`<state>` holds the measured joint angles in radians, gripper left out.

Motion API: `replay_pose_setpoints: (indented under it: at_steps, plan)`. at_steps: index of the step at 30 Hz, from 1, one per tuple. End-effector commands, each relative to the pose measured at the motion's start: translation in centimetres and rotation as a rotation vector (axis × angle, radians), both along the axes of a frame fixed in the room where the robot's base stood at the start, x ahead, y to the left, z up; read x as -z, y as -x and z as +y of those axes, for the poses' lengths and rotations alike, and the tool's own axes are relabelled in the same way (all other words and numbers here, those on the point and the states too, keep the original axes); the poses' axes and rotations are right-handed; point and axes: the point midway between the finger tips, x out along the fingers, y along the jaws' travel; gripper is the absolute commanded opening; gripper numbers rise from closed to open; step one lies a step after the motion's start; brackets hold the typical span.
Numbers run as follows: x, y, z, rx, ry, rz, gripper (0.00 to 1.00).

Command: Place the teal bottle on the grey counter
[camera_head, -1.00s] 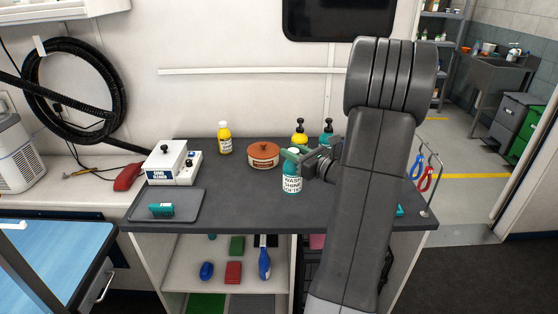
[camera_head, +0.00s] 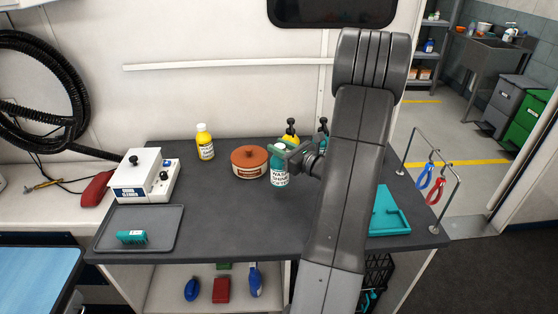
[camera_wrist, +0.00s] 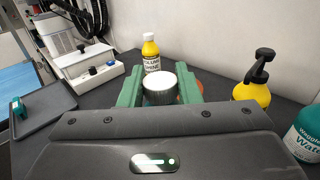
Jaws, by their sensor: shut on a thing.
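The teal bottle (camera_head: 280,168) with a white label is held upright over the grey counter (camera_head: 225,220), just right of the brown lidded pot (camera_head: 250,160). My gripper (camera_head: 285,147) is shut around its top. In the wrist view, its white cap (camera_wrist: 160,88) sits between my green fingers, and the bottle's body is hidden. I cannot tell if its base touches the counter.
A yellow bottle (camera_head: 204,142), a white cleaner box (camera_head: 145,177) and a grey tray (camera_head: 165,240) stand at left. A yellow pump bottle (camera_wrist: 254,86) and a teal pump bottle (camera_wrist: 306,133) stand close behind. A teal tray (camera_head: 388,212) lies right. The counter's front middle is clear.

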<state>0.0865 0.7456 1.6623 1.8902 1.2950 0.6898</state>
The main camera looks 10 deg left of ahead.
Motion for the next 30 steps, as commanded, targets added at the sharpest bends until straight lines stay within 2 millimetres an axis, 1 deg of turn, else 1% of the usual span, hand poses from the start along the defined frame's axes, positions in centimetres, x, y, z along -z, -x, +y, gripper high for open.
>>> replay_pose_setpoints:
  at_steps: [5, 9, 12, 15, 23, 26, 27, 29, 30]
  plan:
    - [1.2, 0.0, 0.0, 0.001, -0.002, 0.001, 0.00]
    - [3.1, 0.0, 0.0, 0.001, 0.000, 0.002, 0.00]
    - [4.1, 0.0, 0.0, 0.000, 0.000, 0.001, 0.00]
    - [4.5, 0.0, 0.0, 0.000, 0.000, -0.001, 0.00]
    - [4.6, 0.0, 0.0, 0.001, 0.000, -0.002, 0.00]
    - [4.9, 0.0, 0.0, 0.000, 0.000, -0.002, 0.00]
    - [5.0, 0.0, 0.0, 0.000, 0.001, -0.002, 0.32]
    - [4.8, 0.0, 0.0, 0.000, 0.000, -0.001, 0.44]
    - [4.8, 0.0, 0.0, 0.000, 0.000, -0.001, 0.52]
